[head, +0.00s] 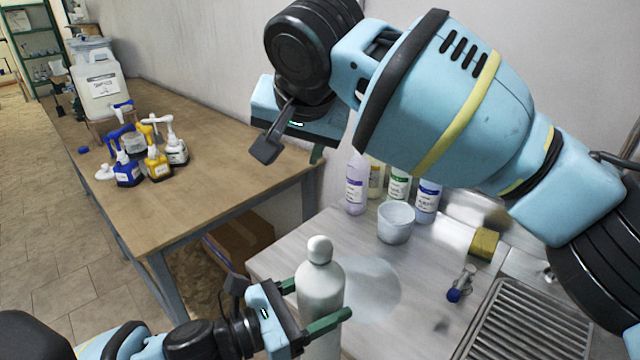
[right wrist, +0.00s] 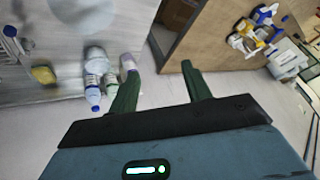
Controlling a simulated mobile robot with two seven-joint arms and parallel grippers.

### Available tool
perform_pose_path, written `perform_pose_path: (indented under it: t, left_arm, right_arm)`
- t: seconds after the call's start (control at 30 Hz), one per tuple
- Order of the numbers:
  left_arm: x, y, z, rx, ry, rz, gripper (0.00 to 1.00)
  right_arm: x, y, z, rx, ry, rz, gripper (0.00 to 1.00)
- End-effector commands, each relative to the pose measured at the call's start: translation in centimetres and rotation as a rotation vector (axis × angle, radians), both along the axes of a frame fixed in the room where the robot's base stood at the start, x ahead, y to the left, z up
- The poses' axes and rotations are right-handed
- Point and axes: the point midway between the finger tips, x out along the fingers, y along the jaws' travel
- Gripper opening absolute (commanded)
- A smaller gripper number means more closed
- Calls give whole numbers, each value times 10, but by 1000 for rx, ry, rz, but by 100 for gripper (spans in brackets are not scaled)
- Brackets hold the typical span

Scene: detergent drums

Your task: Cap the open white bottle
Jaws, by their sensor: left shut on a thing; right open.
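A plain white bottle (head: 321,290) stands upright at the near left edge of the steel counter in the head view. A rounded white top (head: 319,249) sits on its neck; no open mouth shows. My left gripper (head: 309,304) is shut on the bottle's body, with a green finger on each side. My right gripper (head: 293,146) is raised behind and above the bottle, apart from it. In the right wrist view its fingers (right wrist: 160,82) are spread with nothing between them. The bottle's lower part is partly hidden by the left gripper.
A white cup (head: 396,223) and several labelled bottles (head: 355,184) stand at the counter's back. A yellow sponge (head: 484,243), a blue-tipped metal item (head: 461,284) and a drain rack (head: 530,325) are on the right. The wooden table (head: 215,175) holds pump bottles (head: 157,163) and a drum (head: 99,88).

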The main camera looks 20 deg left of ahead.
Motion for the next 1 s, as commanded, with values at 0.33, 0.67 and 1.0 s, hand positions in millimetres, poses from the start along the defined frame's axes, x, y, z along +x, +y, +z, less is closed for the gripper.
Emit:
perform_pose_path:
  t: [0.33, 0.67, 1.0]
  left_arm:
    - [0, 0, 3, -2, -7, -2, 0]
    - [0, 0, 3, -2, -7, -2, 0]
    - [0, 0, 3, -2, -7, -2, 0]
  right_arm:
    - [47, 52, 93, 141, -658, 293, 49]
    - [25, 89, 184, 103, -1334, 638, 49]
    - [-51, 116, 222, -81, -2016, 1063, 49]
